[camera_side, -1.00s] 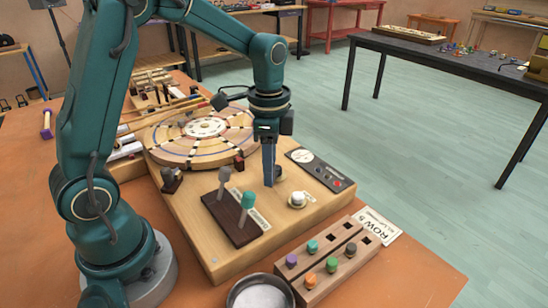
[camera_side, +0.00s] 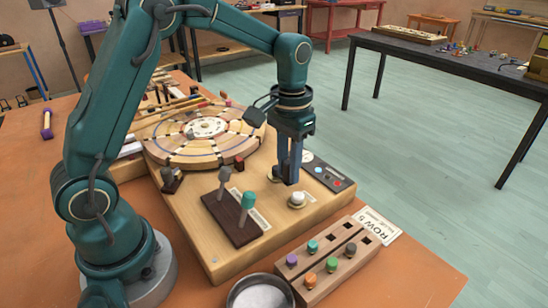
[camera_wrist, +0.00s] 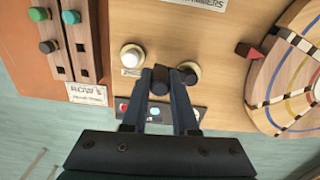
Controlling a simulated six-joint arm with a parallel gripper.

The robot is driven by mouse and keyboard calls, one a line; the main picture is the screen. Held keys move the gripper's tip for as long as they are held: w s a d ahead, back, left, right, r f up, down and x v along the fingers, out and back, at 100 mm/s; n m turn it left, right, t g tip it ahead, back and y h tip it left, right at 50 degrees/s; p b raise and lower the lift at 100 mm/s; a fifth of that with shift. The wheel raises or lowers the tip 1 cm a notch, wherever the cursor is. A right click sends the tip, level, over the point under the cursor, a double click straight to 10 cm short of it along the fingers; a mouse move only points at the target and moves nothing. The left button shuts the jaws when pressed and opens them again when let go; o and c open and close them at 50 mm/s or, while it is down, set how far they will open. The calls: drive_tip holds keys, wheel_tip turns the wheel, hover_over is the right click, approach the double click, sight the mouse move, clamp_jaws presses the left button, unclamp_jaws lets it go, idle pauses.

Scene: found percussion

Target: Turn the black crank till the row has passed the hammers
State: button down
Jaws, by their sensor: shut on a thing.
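The black crank (camera_wrist: 160,82) is on the wooden board beside a brass-ringed pivot (camera_wrist: 194,72) in the wrist view. My gripper (camera_side: 288,178) is down at the board and shut on the crank's handle; its fingers hide most of the crank in the side view. The round wooden wheel (camera_side: 180,158) lies left of my gripper, with coloured rings, dark and light segments, and a pink peg (camera_side: 227,99) near its far edge. The wheel also shows at the right in the wrist view (camera_wrist: 274,90). Thin wooden sticks (camera_side: 160,117) lie behind the wheel; I cannot tell the hammer heads clearly.
A white knob (camera_side: 297,198) stands just in front of my gripper. Grey and teal levers (camera_side: 248,200) stand on a dark block. A peg rack (camera_side: 330,275) with coloured pegs and a metal bowl (camera_side: 260,292) are in front. A control panel (camera_side: 330,177) is at right.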

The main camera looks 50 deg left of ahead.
drive_tip(key=shift+w+n, duration=0.35)
drive_tip(key=shift+n, duration=0.35)
drive_tip(key=c, duration=0.7)
unclamp_jaws()
drive_tip(key=shift+r, duration=2.6)
